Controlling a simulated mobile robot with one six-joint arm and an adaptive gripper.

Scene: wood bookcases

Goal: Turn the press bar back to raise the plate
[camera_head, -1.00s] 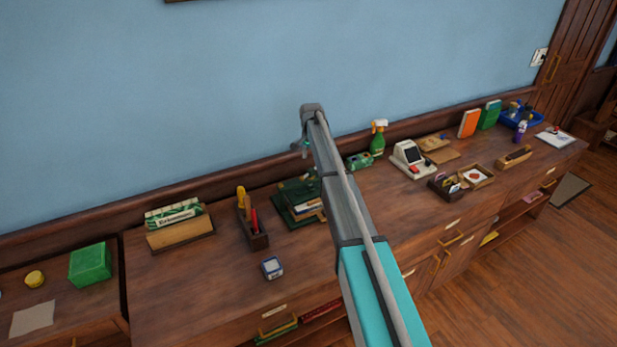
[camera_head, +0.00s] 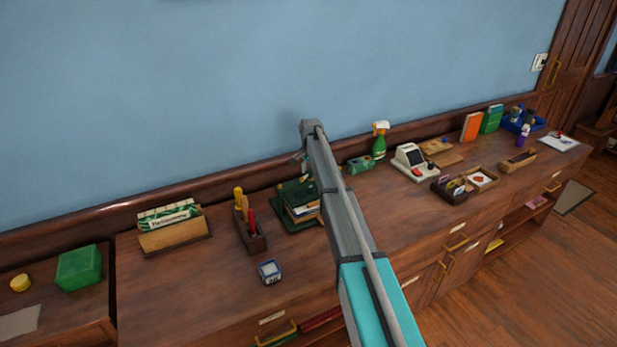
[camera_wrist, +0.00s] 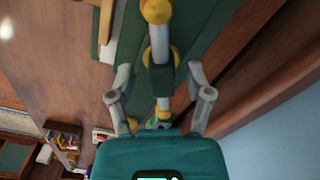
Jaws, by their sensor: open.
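The green press (camera_head: 294,206) stands on the long wooden cabinet with books or papers in it, partly hidden by my arm in the head view. In the wrist view the press bar (camera_wrist: 160,38) is a grey rod with brass-coloured balls at its ends and a dark green hub with yellow parts in its middle. My gripper (camera_wrist: 159,76) is open. Its two grey fingers lie one on each side of the bar, near the hub, with gaps visible on both sides. I cannot tell their height relative to the bar. The plate is not clearly visible.
A pen holder (camera_head: 249,222), a small blue-and-white box (camera_head: 269,271) and a letter stand (camera_head: 174,236) are left of the press. The wall (camera_head: 200,90) is close behind.

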